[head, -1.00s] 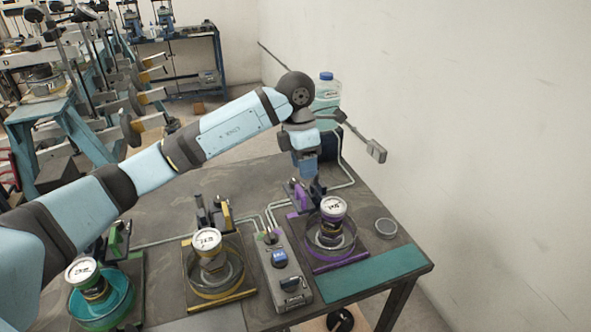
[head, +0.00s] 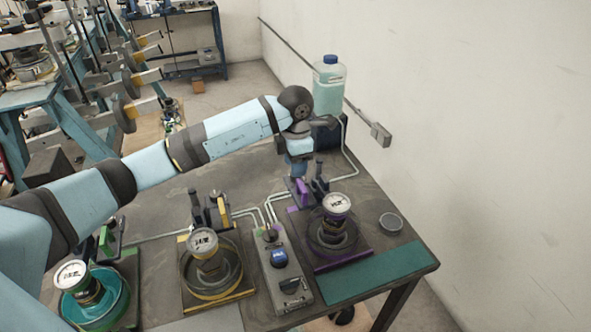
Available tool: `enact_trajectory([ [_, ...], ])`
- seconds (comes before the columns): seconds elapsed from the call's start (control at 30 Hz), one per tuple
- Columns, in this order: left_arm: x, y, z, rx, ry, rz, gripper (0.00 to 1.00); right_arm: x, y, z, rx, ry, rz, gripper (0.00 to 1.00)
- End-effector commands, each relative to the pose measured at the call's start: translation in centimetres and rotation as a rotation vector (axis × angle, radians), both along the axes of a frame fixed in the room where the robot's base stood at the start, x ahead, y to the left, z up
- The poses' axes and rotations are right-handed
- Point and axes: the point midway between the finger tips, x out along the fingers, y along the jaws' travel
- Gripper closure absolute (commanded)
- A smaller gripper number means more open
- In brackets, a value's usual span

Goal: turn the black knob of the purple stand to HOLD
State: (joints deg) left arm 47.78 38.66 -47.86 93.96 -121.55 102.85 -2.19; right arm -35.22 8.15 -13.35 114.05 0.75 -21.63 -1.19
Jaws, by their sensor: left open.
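The purple stand (head: 362,246) is on the right part of the table, with a white-faced gauge and a round dish on its plate. At its back are a purple bracket (head: 303,190) and an upright black part (head: 320,180) that looks like its knob or lever. I cannot read any HOLD mark or tell the knob's setting. My left gripper (head: 299,174) points down just behind and left of the black part, above the purple bracket. It is open, but its fingertips are small and partly hidden, and I cannot tell whether they touch anything. My right gripper is not in view.
A yellow stand (head: 247,285) and a green stand (head: 132,265) are to the left. A grey control box (head: 298,288) with a blue knob sits between the yellow and purple stands. A small grey cup (head: 391,222) is at the right. A bottle (head: 328,95) stands behind my arm.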

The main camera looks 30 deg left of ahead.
Motion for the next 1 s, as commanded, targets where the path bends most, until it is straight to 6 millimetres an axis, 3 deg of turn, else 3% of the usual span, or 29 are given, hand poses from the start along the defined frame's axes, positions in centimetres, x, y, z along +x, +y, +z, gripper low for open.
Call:
enact_trajectory([
  [0.2, 0.0, 0.0, -2.6, 0.0, 0.0, 0.001, 0.59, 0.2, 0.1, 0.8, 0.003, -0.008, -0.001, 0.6],
  [0.57, 0.0, 0.0, -3.2, 0.0, -0.001, 0.0, 0.59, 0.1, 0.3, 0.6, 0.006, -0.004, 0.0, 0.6],
  [0.73, 0.0, 0.0, -3.2, 0.0, -0.001, 0.0, 0.93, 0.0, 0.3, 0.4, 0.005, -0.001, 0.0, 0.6],
  [1.0, 0.0, 0.0, -3.2, 0.001, -0.002, -0.017, 0.93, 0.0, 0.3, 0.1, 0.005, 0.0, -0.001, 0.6],
])
